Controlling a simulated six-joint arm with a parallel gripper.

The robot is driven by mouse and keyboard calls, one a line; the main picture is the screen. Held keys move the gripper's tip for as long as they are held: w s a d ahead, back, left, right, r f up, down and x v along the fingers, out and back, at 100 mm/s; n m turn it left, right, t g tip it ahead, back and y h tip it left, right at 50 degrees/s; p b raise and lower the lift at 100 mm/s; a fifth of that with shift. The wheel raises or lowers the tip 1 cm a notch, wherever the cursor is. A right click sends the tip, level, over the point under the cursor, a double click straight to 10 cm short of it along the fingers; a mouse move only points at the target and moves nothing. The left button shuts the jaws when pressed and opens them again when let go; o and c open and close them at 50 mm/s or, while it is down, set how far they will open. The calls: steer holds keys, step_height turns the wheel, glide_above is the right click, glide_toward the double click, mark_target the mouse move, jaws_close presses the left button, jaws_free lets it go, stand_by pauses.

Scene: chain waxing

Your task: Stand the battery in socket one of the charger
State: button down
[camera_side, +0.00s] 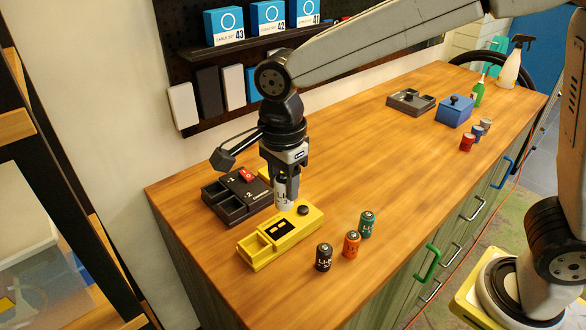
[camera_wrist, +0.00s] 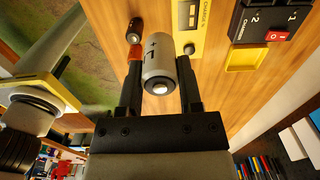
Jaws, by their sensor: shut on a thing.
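A pale grey battery (camera_side: 281,193) is held in my gripper (camera_side: 287,180). My gripper is shut around its side, and the battery hangs upright above the table, near the yellow device. In the wrist view, the battery (camera_wrist: 158,66) sits between both fingers with one metal end facing the camera. The black charger (camera_side: 249,186) stands left of and behind the battery in the side view, with a red switch and markings 1 and 2. Its two sockets look empty from here. In the wrist view, the charger (camera_wrist: 262,22) is at the upper right, partly cut off.
A yellow device (camera_side: 283,232) with a display, knob and open slot lies beside and in front of the charger. Black (camera_side: 323,257), orange (camera_side: 351,244) and green (camera_side: 367,224) batteries stand to its right. A yellow tray (camera_wrist: 246,57) sits by the charger. The table middle is clear.

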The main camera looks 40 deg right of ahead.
steer(key=w+d+f, duration=0.1)
steer(key=w+d, duration=0.1)
steer(key=w, duration=1)
steer(key=shift+d+f, duration=0.25)
steer(key=shift+d, duration=0.05)
steer(key=shift+w, duration=0.1)
steer(key=shift+w+a+f, duration=0.55)
steer(key=shift+w+f, duration=1)
steer(key=shift+w, duration=0.55)
steer(key=shift+w+a+f, duration=0.6)
steer(key=shift+w+f, duration=0.9)
steer(key=shift+w, duration=0.6)
steer(key=shift+w+a+f, duration=0.55)
steer(key=shift+w+f, duration=1)
steer(key=shift+w, duration=0.55)
steer(key=shift+w+a+f, duration=0.1)
steer(key=shift+w+f, duration=0.15)
steer(key=shift+f, duration=1.65)
